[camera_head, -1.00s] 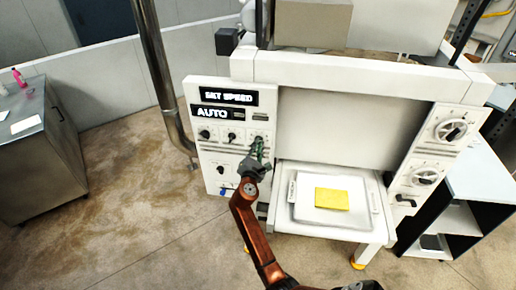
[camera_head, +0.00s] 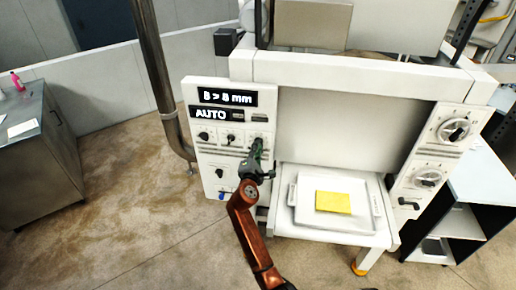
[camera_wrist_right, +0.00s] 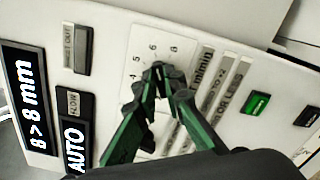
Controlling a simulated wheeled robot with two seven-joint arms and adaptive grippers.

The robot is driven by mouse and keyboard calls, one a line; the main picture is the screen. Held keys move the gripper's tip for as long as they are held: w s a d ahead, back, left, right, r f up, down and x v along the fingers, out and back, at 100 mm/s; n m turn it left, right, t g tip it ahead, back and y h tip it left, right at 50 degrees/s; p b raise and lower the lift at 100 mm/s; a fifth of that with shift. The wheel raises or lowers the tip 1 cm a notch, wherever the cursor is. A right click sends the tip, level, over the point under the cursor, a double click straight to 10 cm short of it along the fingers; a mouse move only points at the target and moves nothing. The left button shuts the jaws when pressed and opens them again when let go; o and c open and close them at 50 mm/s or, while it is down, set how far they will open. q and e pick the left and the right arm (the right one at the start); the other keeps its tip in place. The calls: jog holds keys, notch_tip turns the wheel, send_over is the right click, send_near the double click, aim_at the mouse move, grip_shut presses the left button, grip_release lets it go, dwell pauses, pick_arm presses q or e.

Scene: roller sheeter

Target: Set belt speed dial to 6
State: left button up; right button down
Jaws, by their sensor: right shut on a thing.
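The belt speed dial's numbered scale (camera_wrist_right: 137,61) shows in the right wrist view with 4, 5, 6 and 8 visible around my fingertips. The dial's knob is mostly hidden behind the fingers, so I cannot read where it points. My right gripper (camera_wrist_right: 160,78) has its green fingers shut on the knob. In the head view the right gripper (camera_head: 257,156) is at the right end of the upper control row on the left panel (camera_head: 207,160). The display (camera_head: 227,97) reads "8 > 8 mm", and the one below it (camera_head: 210,114) reads AUTO. My left gripper is not in view.
Two more small knobs sit left of the dial on the panel. A green button (camera_wrist_right: 256,103) lies right of the dial in the wrist view. A tray (camera_head: 367,222) with a yellow sheet (camera_head: 333,202) stands right of my arm. Two large dials (camera_head: 455,130) are on the right panel.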

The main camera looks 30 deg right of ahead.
jog(key=c, duration=2)
grip_release()
jog(key=v, duration=0.7)
jog(key=shift+s+a, duration=0.1)
jog(key=shift+s, duration=0.1)
